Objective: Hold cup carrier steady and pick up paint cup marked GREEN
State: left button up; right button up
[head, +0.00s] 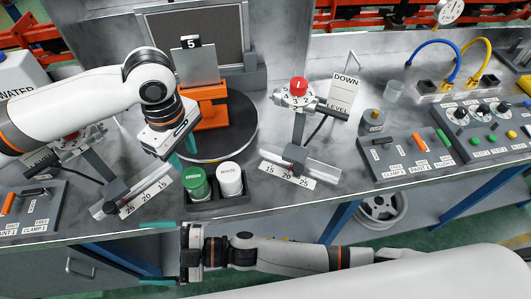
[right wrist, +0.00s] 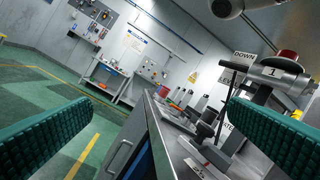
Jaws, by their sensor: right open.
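The cup carrier (head: 217,206) is a dark tray at the front edge of the workbench, left of the head view's middle. It holds the paint cup marked GREEN (head: 196,184), with a green lid, on the left and a white cup marked WHITE (head: 230,180) on the right. My left gripper (head: 183,153) points down just behind and left of the green cup. Its two teal fingers look apart, with nothing seen between them. My right gripper (head: 158,252) is open and empty, in front of the bench edge, left of and nearer than the carrier. Its teal fingers flank the right wrist view (right wrist: 165,140).
A dark turntable (head: 240,130) with an orange bracket (head: 211,108) stands behind the carrier. A red-knobbed fixture (head: 298,90) on a scale slide is to the right, another to the left. Control panels (head: 404,150) are further right.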

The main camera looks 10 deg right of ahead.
jog(key=w+d+r+n+g, duration=0.3)
jog(key=d+r+n+g, duration=0.4)
jog(key=n, duration=0.7)
notch_tip(320, 180, up, 2)
jog(key=n+t+h, duration=0.2)
jog(key=n+h, duration=0.9)
jog(key=n, duration=0.4)
send_over(217, 191)
jog(key=s+d, duration=0.3)
jog(key=d, duration=0.1)
jog(key=w+d+f+n+t+h, duration=0.25)
jog(key=w+d+h, duration=0.2)
jog(key=d, duration=0.35)
jog(key=shift+m+t, duration=0.35)
jog(key=shift+m, duration=0.1)
jog(key=x, duration=1.1)
jog(key=shift+s, duration=0.25)
